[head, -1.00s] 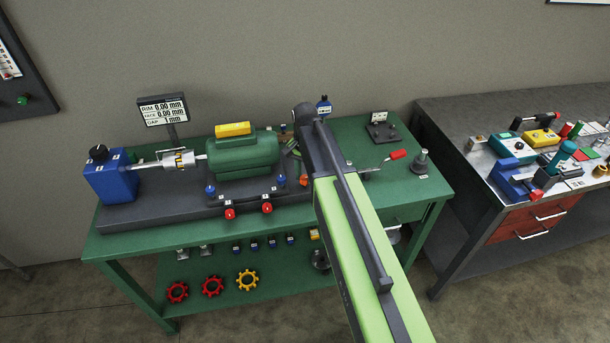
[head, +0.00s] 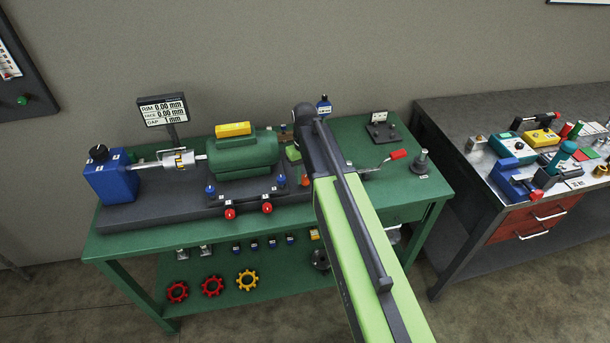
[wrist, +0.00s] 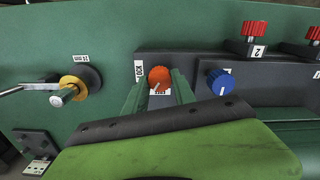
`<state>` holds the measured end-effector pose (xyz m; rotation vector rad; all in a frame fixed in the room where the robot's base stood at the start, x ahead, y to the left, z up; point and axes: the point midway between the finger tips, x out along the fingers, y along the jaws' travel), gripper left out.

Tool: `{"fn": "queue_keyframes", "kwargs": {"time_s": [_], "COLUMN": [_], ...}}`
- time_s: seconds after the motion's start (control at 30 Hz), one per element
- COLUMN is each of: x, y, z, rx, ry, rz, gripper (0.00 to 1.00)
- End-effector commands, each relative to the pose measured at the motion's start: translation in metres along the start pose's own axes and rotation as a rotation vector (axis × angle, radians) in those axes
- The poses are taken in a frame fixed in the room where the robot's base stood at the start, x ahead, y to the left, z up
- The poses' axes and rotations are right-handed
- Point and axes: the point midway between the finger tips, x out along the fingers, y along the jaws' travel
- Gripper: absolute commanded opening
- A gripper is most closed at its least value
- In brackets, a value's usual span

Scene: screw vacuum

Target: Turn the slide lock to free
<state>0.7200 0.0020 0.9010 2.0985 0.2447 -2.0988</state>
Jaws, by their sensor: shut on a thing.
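The slide lock is an orange knob (wrist: 159,78) on the dark base of the bench rig. It also shows beside my arm in the head view (head: 305,180). A white label reading LOCK (wrist: 139,72) is left of the knob, and a second label (wrist: 159,92) below it is partly hidden. A pale pointer line on the knob slants toward the lower left, near the second label. My gripper (wrist: 159,84) is shut on the knob, with one green finger on each side. In the head view my arm hides most of the gripper.
A blue knob (wrist: 221,82) is close to the right of the orange one, and red-topped screws (wrist: 254,30) stand beyond it. A yellow-ringed post (wrist: 73,85) with metal rods is at the left. The green motor (head: 243,157) stands left of my arm in the head view.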

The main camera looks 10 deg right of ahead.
Motion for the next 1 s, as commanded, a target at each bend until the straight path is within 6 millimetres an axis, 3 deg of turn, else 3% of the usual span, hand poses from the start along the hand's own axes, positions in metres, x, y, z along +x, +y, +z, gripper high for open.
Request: {"fn": "queue_keyframes", "kwargs": {"time_s": [0.5,1.0], "x": [-0.0001,-0.0001], "y": [-0.0004,-0.0003], "z": [-0.0006,-0.0004], "rx": [-0.42,-0.567], "ry": [0.001,0.001], "rz": [0.003,0.002], "gripper": [0.0,0.0]}}
